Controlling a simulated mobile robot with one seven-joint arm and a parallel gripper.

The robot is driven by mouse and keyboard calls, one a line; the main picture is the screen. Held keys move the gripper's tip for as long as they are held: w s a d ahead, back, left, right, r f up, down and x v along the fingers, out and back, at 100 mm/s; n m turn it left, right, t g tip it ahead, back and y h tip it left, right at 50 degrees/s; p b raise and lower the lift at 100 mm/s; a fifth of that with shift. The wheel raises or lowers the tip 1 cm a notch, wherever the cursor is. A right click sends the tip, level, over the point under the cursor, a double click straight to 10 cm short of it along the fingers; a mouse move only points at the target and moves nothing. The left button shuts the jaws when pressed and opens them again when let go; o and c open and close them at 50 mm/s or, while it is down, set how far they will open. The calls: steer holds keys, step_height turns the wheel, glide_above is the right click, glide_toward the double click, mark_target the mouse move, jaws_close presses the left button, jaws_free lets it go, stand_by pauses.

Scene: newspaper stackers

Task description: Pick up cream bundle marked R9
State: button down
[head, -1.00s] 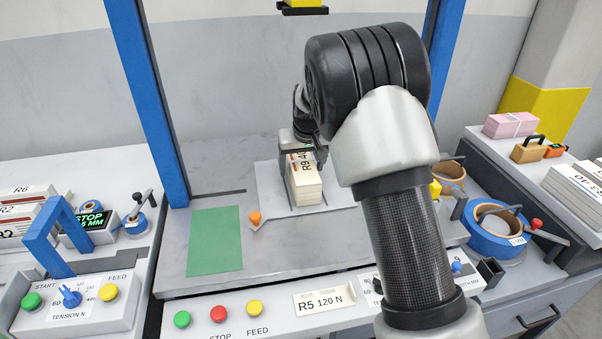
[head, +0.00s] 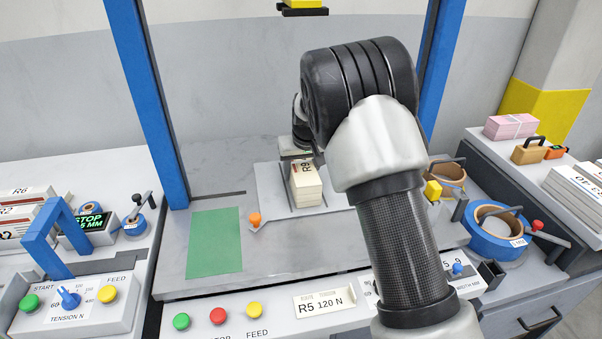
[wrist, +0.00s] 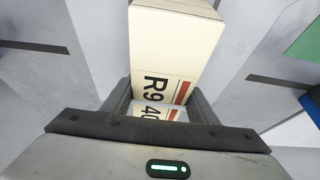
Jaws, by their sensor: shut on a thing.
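The cream bundle marked R9 (head: 308,193) sits on the light grey plate (head: 272,190) in the middle of the bench in the head view. In the wrist view the bundle (wrist: 174,45) shows its label, with R9 and a red stripe, running down between the fingers. My gripper (wrist: 158,103) is shut on the near part of the bundle, one finger along each side. In the head view my gripper (head: 297,153) is at the bundle's far end, partly hidden by my arm. I see no clear gap under the bundle.
A green sheet (head: 215,241) lies left of the plate, with an orange knob (head: 254,219) between. Blue uprights (head: 150,105) flank the bench. Tape rolls (head: 497,232) stand at right. A button panel (head: 217,317) runs along the front.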

steer(key=shift+w+r, duration=0.1)
steer(key=shift+r, duration=0.15)
